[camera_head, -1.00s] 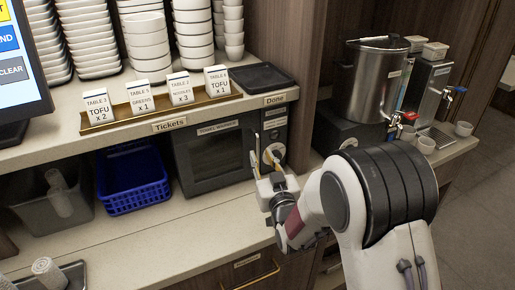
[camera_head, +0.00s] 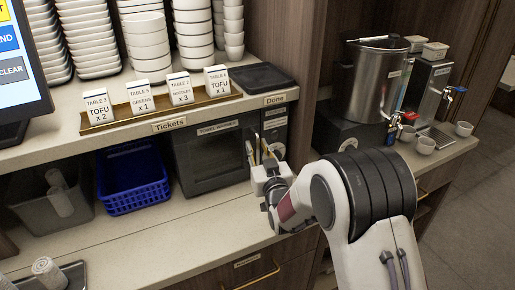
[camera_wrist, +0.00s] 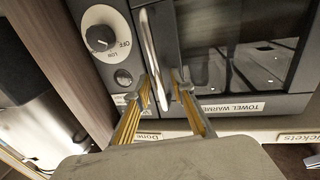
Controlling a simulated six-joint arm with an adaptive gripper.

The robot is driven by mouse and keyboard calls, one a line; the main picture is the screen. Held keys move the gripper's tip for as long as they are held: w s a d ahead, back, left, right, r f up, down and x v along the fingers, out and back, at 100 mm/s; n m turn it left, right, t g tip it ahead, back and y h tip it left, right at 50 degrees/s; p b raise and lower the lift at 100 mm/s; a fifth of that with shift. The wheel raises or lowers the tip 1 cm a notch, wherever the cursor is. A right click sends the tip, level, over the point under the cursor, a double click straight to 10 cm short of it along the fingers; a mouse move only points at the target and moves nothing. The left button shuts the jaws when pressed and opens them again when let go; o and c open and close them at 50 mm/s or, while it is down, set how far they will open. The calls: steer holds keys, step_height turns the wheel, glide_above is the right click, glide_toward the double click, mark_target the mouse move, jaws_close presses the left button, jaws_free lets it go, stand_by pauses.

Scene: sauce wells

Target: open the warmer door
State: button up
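The towel warmer (camera_head: 215,190) is a dark box under the counter shelf. Its glass door (camera_head: 212,158) looks shut, and the door also fills the right of the wrist view (camera_wrist: 235,50). The silver bar handle (camera_wrist: 151,55) runs along the door's edge nearest the control panel. My gripper (camera_wrist: 162,86) is open, with one yellow-padded finger on each side of the handle's end near the "Towel Warmer" label; gaps show, and I cannot tell if either finger touches it. In the head view my gripper (camera_head: 259,154) is at the warmer's front, hiding part of the panel and handle.
The control panel's round dial (camera_wrist: 99,38) is close beside the fingers. The shelf with the ticket rail (camera_head: 165,107) overhangs the warmer. A blue basket (camera_head: 133,185) stands left of the warmer. The lower counter (camera_head: 180,235) in front of the warmer is clear.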

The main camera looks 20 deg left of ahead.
jaws_close()
steer(key=shift+s+d, duration=0.1)
steer(key=shift+s, duration=0.05)
steer(key=shift+s+d+m+t+h, duration=1.65)
steer(key=shift+s+m+h, duration=2.35)
steer(key=shift+s+h, duration=2.75)
steer(key=s+a+m+g+h, duration=0.1)
steer(key=s+a+m+h, duration=0.1)
steer(key=s, duration=0.6)
steer(key=s+a+m+g+h, duration=0.1)
steer(key=s+a, duration=0.3)
steer(key=s, duration=0.4)
steer(key=shift+a+m+h, duration=0.3)
steer(key=shift+m+h, duration=0.1)
steer(key=shift+h, duration=0.15)
steer(key=shift+s, duration=0.1)
